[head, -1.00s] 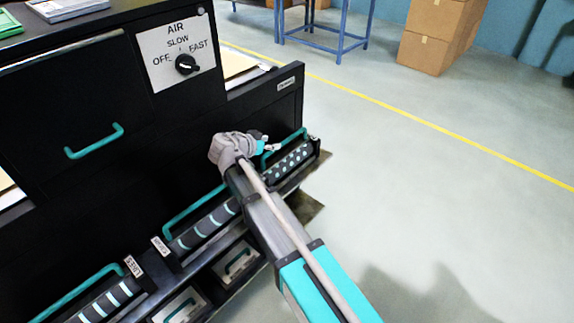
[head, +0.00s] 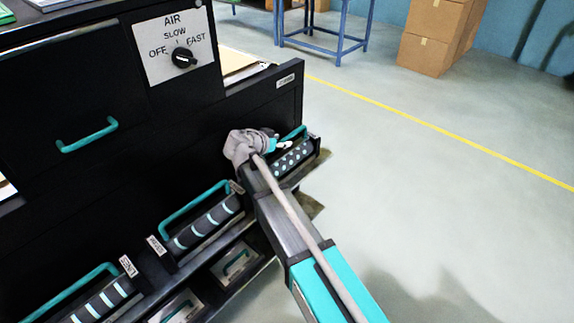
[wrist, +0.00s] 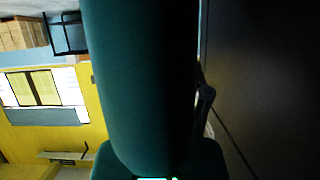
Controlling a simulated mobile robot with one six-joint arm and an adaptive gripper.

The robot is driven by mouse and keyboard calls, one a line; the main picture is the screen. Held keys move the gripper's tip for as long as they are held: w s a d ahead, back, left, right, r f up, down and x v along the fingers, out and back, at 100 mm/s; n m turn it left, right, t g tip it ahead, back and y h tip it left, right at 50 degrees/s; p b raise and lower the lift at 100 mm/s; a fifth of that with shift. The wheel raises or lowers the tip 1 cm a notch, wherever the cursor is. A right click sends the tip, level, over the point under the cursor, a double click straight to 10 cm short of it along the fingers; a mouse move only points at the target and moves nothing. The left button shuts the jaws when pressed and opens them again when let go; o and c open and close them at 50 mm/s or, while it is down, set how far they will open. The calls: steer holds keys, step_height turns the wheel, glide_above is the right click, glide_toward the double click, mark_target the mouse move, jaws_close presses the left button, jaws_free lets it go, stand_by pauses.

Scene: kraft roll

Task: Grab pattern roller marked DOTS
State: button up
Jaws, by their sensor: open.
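The roller with white dots (head: 293,158) lies in the rightmost holder on the front of the black cabinet. A teal handle (head: 297,132) rises above it. My gripper (head: 284,145) is at the left end of this roller, close to the handle, and covers part of both. It is open, and I see nothing held in it. Whether it touches the handle cannot be told. In the wrist view a large dark teal rounded shape (wrist: 143,80), seemingly the handle very close, fills the middle and hides most of the space between the fingers.
A striped roller (head: 207,225) with a teal handle sits in the middle holder, and another striped roller (head: 103,300) at lower left. The AIR knob panel (head: 172,45) is above. Open floor (head: 430,200) lies to the right. Boxes (head: 433,35) stand far back.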

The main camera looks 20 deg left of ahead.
steer(key=shift+w, duration=0.1)
stand_by(0.5)
steer(key=shift+d, duration=0.1)
jaws_close()
